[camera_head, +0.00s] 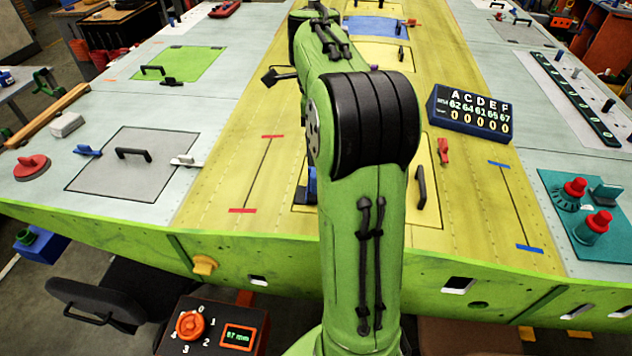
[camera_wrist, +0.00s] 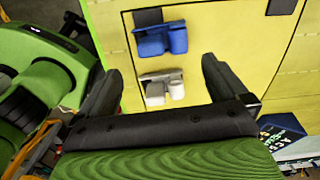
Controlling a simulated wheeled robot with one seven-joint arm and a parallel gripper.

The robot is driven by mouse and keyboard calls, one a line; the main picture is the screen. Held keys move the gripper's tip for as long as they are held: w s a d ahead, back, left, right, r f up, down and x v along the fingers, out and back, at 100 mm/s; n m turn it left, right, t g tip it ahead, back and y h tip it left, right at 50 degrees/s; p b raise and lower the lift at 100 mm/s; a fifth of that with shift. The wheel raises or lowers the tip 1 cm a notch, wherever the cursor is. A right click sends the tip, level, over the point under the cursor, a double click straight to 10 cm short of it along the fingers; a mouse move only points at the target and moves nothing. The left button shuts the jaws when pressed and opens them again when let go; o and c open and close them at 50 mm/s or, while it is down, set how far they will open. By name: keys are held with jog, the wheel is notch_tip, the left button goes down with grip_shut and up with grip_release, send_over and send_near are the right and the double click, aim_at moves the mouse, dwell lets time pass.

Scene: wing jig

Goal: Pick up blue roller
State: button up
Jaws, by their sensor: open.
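The blue roller (camera_wrist: 166,39) shows in the wrist view, lying in a bracket on the yellow panel, above the white roller (camera_wrist: 163,88). My gripper (camera_wrist: 159,70) is open and empty. Its two black fingers point toward the panel, one on each side of the white roller in the picture, with the blue roller just beyond the fingertips. I cannot tell the distance to the panel. In the head view my green arm covers the middle, and a blue piece (camera_head: 311,184) shows at its left edge; I cannot tell whether it is this roller.
The wing surface (camera_head: 235,130) carries black handles and small clips. A dark blue display box (camera_head: 468,112) stands right of my arm. A teal plate with red-topped knobs (camera_head: 596,222) lies at the right.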

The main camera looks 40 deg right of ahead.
jog(key=f, duration=0.6)
jog(key=f+b, duration=0.1)
jog(key=f, duration=0.2)
jog(key=shift+w+d+f, duration=0.1)
jog(key=shift+w+d, duration=0.05)
jog(key=shift+d, duration=0.1)
jog(key=shift+w+d+f, duration=0.1)
jog(key=shift+d+f, duration=0.05)
jog(key=shift+f, duration=0.25)
jog(key=shift+c, duration=0.8)
jog(key=c, duration=0.7)
